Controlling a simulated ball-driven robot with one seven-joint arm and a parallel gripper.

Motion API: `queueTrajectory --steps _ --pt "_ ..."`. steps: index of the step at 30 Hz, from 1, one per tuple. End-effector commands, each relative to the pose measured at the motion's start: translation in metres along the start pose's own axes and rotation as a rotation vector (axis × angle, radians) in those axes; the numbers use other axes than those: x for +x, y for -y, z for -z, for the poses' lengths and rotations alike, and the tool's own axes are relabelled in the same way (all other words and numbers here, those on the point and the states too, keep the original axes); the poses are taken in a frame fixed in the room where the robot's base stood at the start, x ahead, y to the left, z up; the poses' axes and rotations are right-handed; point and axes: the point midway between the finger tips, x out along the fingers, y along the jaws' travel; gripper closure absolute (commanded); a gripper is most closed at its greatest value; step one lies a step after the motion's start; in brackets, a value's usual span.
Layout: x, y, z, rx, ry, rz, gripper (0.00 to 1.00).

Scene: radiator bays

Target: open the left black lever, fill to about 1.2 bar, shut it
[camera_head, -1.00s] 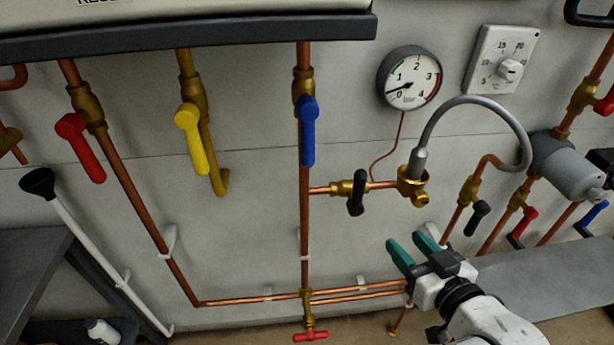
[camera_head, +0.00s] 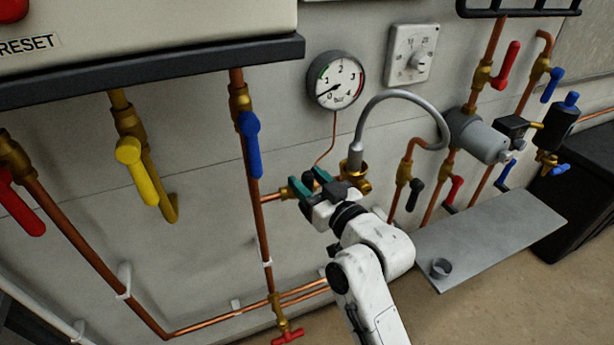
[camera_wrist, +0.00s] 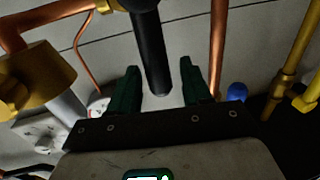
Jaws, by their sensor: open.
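The left black lever (camera_wrist: 152,50) hangs between the two green fingers of my gripper (camera_wrist: 160,80) in the wrist view. The fingers are open, with gaps visible beside the lever. In the head view my gripper (camera_head: 308,181) is up at the short horizontal brass valve (camera_head: 283,193) and hides that lever. The round pressure gauge (camera_head: 337,80) is above; its needle points low on the left, below 1. The grey flexible hose (camera_head: 400,96) arches right from the brass fitting (camera_head: 354,172). The right black lever (camera_head: 414,196) hangs farther right.
A blue lever (camera_head: 251,145) on a vertical copper pipe is close left of my gripper. Yellow (camera_head: 130,158) and red (camera_head: 20,205) levers are farther left.

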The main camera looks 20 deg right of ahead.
Motion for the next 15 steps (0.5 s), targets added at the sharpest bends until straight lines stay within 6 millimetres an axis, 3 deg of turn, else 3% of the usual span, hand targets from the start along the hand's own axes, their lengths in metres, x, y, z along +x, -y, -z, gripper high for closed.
queueTrajectory --steps 12,15 --pt "0.0081 -0.0001 -0.0003 0.0 0.0 0.0 0.52" --pt "0.008 -0.0001 -0.0003 0.0 0.0 0.0 0.61"
